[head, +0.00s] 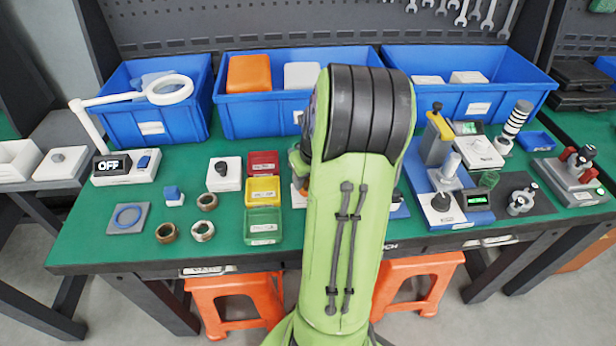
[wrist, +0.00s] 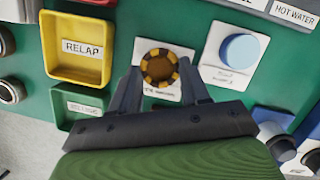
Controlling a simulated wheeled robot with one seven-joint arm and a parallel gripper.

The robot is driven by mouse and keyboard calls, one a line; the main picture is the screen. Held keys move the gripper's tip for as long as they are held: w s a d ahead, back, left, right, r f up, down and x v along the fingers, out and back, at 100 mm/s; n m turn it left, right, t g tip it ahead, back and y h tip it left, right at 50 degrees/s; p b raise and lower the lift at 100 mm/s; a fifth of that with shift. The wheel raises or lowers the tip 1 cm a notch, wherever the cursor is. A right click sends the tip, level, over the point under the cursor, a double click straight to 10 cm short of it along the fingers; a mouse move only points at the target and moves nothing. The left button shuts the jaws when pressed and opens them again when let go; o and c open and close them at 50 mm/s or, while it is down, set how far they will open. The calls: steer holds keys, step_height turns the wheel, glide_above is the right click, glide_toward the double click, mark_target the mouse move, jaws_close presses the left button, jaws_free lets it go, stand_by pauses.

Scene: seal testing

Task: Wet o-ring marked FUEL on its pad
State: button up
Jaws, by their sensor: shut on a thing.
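My gripper (wrist: 162,68) shows in the wrist view, its two fingers on either side of a round yellow-and-brown striped thing (wrist: 160,69), shut on it. That thing is over a white labelled plate (wrist: 172,93); I cannot tell if it touches the plate. In the head view my own arm hides the gripper. A blue ring (head: 128,206) lies on a grey square pad (head: 109,230) at the bench's front left. No FUEL marking is readable in either view.
Red (head: 262,158), yellow (head: 262,185) and green (head: 263,221) trays stand left of my arm; the yellow one reads RELAP. Several metal rings (head: 166,233) lie farther left. Blue bins (head: 248,118) line the back. A blue round-topped thing (wrist: 239,50) is right of my gripper.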

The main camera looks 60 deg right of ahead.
stand_by(0.3)
step_height(320, 180, up, 5)
steer(key=p, duration=0.5)
steer(key=shift+f, duration=0.15)
